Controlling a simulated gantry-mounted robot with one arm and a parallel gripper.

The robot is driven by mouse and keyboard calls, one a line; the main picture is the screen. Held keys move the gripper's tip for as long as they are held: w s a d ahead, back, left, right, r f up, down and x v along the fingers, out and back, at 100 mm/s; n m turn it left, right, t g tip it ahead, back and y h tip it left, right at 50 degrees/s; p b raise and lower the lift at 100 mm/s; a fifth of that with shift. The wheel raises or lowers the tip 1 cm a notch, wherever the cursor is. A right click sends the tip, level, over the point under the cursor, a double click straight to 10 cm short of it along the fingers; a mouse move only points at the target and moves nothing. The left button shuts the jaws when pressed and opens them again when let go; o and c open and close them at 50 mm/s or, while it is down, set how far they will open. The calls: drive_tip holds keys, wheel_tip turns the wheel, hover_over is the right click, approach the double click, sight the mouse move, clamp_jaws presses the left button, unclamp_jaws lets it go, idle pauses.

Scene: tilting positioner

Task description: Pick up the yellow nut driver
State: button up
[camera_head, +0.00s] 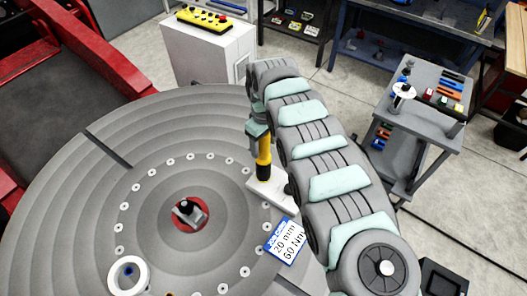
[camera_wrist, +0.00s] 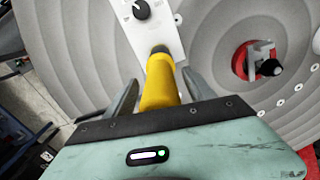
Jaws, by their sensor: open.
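The yellow nut driver (camera_head: 264,156) stands about upright on a white block with a black knob (camera_head: 262,188), which lies on the grey round plate. Its dark lower end meets the block, and its top is hidden by my gripper. In the wrist view the yellow nut driver (camera_wrist: 160,82) lies between the two fingers of my gripper (camera_wrist: 160,92). The fingers are open, with a gap on each side of it. In the head view my gripper (camera_head: 258,130) is above the block, around the driver's upper part.
The large grey round plate (camera_head: 75,200) carries a ring of bolts, a red centre with a clamp (camera_head: 188,212), a white ring (camera_head: 128,274) and a blue-edged label card (camera_head: 286,240). A white cabinet with a yellow control box (camera_head: 205,20) stands behind. A tool cart (camera_head: 425,120) stands right.

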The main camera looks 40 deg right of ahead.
drive_tip(key=shift+c, duration=0.4)
clamp_jaws()
